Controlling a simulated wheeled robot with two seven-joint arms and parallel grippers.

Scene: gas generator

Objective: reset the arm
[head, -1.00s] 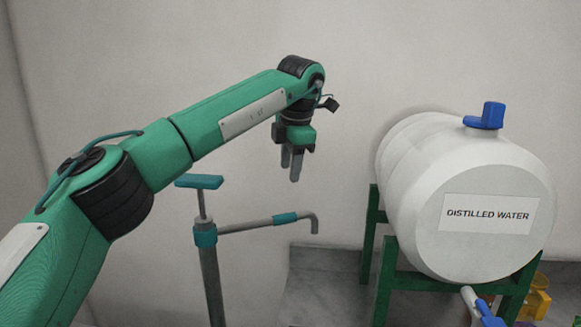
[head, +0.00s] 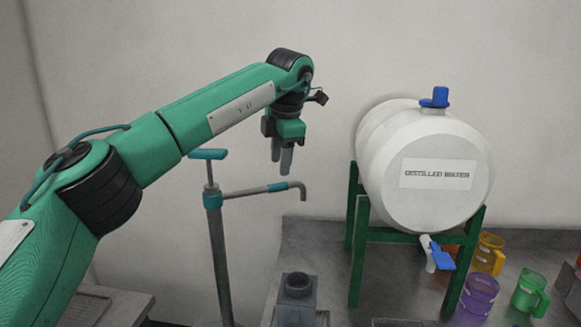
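My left arm comes in from the left, green with black joints. My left gripper (head: 281,163) hangs from its end with the fingers pointing down, in front of the bare wall. Its two grey fingers look close together, and nothing shows between them. I cannot tell for sure whether they touch. The gripper is above the bent spout of a grey hand pump (head: 215,240) with a teal handle, apart from it. My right gripper is not in view.
A white distilled water tank (head: 425,170) lies on a green stand (head: 357,250) on the grey counter (head: 315,240). Purple (head: 479,296), orange (head: 488,254) and green (head: 528,292) cups stand at right. A grey block-like container (head: 296,298) stands at the front. Air around the gripper is clear.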

